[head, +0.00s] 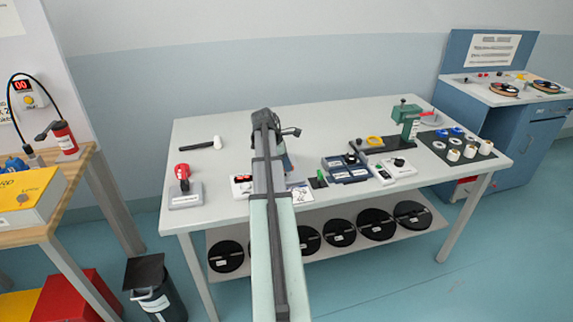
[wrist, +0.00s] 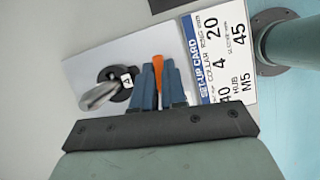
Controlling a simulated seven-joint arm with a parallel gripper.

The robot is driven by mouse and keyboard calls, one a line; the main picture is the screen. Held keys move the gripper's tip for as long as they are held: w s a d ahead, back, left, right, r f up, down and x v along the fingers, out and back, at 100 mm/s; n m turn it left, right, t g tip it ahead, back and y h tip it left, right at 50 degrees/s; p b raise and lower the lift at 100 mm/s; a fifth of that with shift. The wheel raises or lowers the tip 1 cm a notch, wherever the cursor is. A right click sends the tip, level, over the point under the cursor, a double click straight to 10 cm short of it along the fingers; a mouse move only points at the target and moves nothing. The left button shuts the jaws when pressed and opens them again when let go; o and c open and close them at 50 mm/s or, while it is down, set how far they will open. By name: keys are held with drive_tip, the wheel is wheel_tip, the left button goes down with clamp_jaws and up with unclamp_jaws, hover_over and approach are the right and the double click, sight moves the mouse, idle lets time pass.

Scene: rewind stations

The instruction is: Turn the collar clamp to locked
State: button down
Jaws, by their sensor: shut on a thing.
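In the wrist view my gripper (wrist: 158,82) is shut on a narrow orange lever (wrist: 158,68), which stands up between its blue fingers. This lever looks to be the collar clamp's handle; no locked or unlocked mark on it is readable. It stands over a pale plate (wrist: 90,68). Left of the fingers, the plate carries a black round part (wrist: 116,76) with a small marked label and a rounded grey handle (wrist: 99,96). In the head view my arm hides the fingertips and the lever. The lower part of the lever is hidden by the fingers.
A set-up card (wrist: 222,48) lies right of the gripper, close to the table edge. On the table (head: 225,130) are a hammer (head: 205,143), a red-handled device (head: 183,180), blue boxes (head: 345,168) and a green press (head: 406,118). The back middle is clear.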

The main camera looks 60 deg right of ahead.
drive_tip(key=m, duration=0.2)
drive_tip(key=m+y, duration=0.1)
drive_tip(key=m, duration=0.1)
drive_tip(key=m+y, duration=0.1)
drive_tip(key=m, duration=0.1)
drive_tip(key=shift+w+d+g, duration=0.15)
drive_tip(key=shift+d+g, duration=0.1)
drive_tip(key=shift+g, duration=0.15)
drive_tip(key=m+y, duration=0.1)
drive_tip(key=m, duration=0.1)
drive_tip(key=m+y, duration=0.1)
drive_tip(key=m, duration=0.2)
drive_tip(key=shift+d+m+y, duration=0.1)
drive_tip(key=shift+m+y, duration=0.2)
drive_tip(key=c, duration=1.2)
unclamp_jaws()
